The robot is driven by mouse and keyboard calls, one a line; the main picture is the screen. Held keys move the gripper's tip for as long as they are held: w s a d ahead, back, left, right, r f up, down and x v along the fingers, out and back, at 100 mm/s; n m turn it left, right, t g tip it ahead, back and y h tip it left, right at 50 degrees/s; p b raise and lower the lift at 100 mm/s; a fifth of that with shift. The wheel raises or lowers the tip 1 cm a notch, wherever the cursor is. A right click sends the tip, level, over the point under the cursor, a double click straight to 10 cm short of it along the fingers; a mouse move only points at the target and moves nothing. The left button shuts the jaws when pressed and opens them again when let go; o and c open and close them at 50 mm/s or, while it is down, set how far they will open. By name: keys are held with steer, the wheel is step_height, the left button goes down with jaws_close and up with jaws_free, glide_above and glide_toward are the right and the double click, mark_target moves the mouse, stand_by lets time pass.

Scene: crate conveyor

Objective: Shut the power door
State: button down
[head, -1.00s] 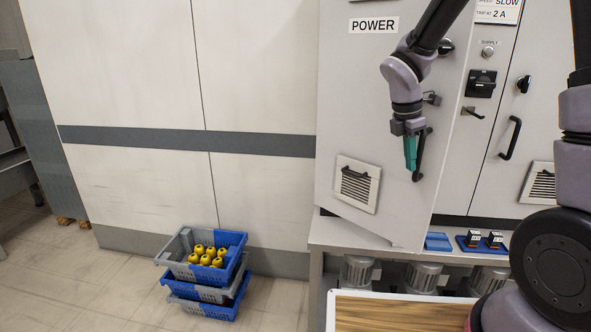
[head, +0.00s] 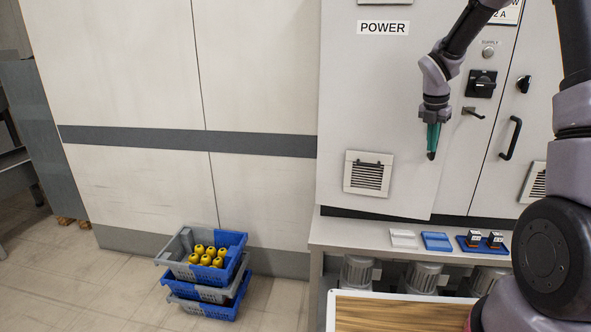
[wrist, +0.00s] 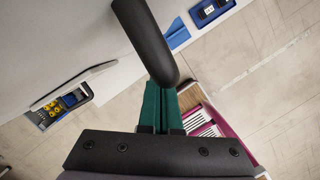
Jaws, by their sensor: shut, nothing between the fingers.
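The POWER door (head: 395,110) is the light grey panel with the POWER label and a vent low on it. Its bottom edge slopes down to the right and its free edge stands proud of the cabinet, so it looks slightly ajar. My gripper (head: 433,148) points down in front of the door near that free edge, with its green fingers shut and empty. In the wrist view the fingertips (wrist: 163,88) are at the black door handle (wrist: 145,38), which crosses in front of them. I cannot tell whether they touch. In the head view my gripper mostly hides the handle.
Right of the door are a black rotary switch (head: 481,84) and another cabinet door with a black handle (head: 511,138). A bench (head: 350,232) below carries small trays. Stacked crates (head: 205,270) stand on the floor at left. A wood-topped surface (head: 400,312) is in front.

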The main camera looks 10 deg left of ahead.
steer(key=w, duration=0.2)
steer(key=w+d, duration=0.1)
steer(key=w, duration=0.1)
steer(key=shift+w+d, duration=0.1)
steer(key=shift+d, duration=0.05)
steer(key=shift+w+d, duration=0.1)
steer(key=shift+w, duration=0.25)
steer(key=shift+w+r, duration=0.1)
steer(key=shift+r, duration=0.05)
